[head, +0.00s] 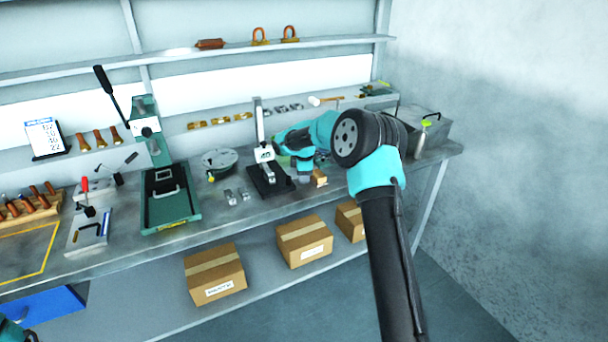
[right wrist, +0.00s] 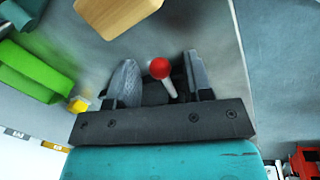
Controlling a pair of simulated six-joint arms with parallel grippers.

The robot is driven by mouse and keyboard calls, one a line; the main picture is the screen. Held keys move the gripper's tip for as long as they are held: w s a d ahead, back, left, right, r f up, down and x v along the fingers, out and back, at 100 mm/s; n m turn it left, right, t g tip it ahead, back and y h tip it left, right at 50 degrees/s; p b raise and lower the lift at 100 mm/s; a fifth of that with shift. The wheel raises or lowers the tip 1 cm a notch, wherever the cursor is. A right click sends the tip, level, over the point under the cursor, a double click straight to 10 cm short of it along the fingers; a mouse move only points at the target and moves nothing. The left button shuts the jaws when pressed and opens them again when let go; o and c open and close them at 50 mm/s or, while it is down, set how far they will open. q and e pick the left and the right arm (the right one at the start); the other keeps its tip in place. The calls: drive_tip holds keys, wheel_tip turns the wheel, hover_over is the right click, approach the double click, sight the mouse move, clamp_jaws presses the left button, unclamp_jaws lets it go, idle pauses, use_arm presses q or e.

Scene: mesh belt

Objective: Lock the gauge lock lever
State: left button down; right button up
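The gauge (head: 264,154) stands upright on a black base on the workbench, with a tall grey column and a small display. In the right wrist view a lever with a red ball knob (right wrist: 160,68) and a pale stem shows between the fingers; I take it as the lock lever. My right gripper (right wrist: 162,78) is open, one finger on each side of the lever, with gaps visible. In the head view my right arm reaches in beside the gauge and hides its right side; the lever is not discernible there. My left gripper is out of view.
A green press (head: 168,200) and a round grey plate (head: 220,160) stand left of the gauge. Small metal blocks (head: 231,197) lie in front. A wooden block (head: 320,178) sits right of the gauge, and a grey box (head: 432,130) stands at the right end.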

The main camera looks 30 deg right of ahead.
clamp_jaws()
drive_tip(key=shift+w+d+n, duration=0.15)
drive_tip(key=shift+w+n, duration=0.5)
drive_tip(key=shift+n, duration=0.65)
drive_tip(key=shift+o, duration=0.4)
unclamp_jaws()
drive_tip(key=shift+r, duration=0.1)
drive_tip(key=s+r, duration=0.3)
drive_tip(key=r, duration=1.4)
drive_tip(key=shift+a, duration=0.45)
